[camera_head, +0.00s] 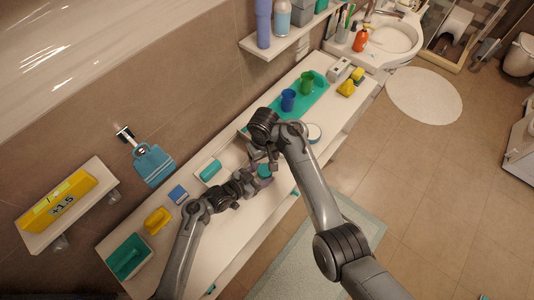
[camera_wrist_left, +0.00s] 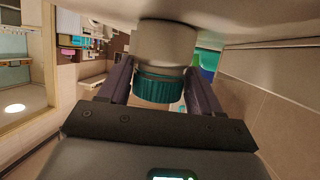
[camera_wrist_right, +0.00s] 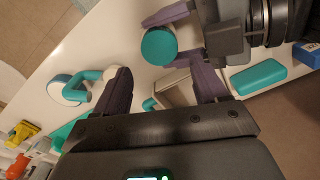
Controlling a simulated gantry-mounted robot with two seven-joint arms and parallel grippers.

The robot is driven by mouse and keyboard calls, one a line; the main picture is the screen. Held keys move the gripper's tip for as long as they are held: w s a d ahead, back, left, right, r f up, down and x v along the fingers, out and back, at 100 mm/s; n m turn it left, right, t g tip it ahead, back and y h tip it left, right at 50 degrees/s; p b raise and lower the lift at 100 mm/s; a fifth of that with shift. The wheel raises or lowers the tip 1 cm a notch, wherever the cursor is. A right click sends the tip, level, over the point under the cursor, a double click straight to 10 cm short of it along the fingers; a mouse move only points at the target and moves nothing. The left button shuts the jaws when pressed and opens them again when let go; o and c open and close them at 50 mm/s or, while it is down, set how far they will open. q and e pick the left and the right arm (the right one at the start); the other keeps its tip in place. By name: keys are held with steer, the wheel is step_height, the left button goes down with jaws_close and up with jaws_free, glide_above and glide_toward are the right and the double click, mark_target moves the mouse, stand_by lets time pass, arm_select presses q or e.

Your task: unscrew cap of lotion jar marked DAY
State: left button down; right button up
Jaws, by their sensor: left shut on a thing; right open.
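A lotion jar with a pale body (camera_wrist_left: 165,42) and a ribbed teal cap (camera_wrist_left: 158,87) is between the fingers of my left gripper (camera_wrist_left: 160,92) in the left wrist view. The cap shows from above as a teal disc (camera_wrist_right: 158,47) in the right wrist view and as a small teal spot (camera_head: 264,170) in the head view. No DAY marking is readable. My left gripper (camera_head: 256,176) is shut on the jar. My right gripper (camera_wrist_right: 162,85) is open and empty, near the cap but apart from it; in the head view its fingers are partly hidden by the arm.
A round white and teal item (camera_head: 314,132) stands on the white counter (camera_head: 225,245). Blue (camera_head: 288,100) and green (camera_head: 306,83) cups stand on a teal tray behind. A teal block (camera_head: 210,170), blue box (camera_head: 178,194), yellow item (camera_head: 158,220) and teal bin (camera_head: 128,257) line the left part.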

mark_target(265, 170)
steer(key=shift+d+f, duration=0.1)
steer(key=shift+f, duration=3.45)
steer(key=c, duration=0.9)
steer(key=n, duration=0.6)
steer(key=shift+n, duration=0.4)
steer(key=o, duration=1.2)
steer(key=shift+c, duration=0.2)
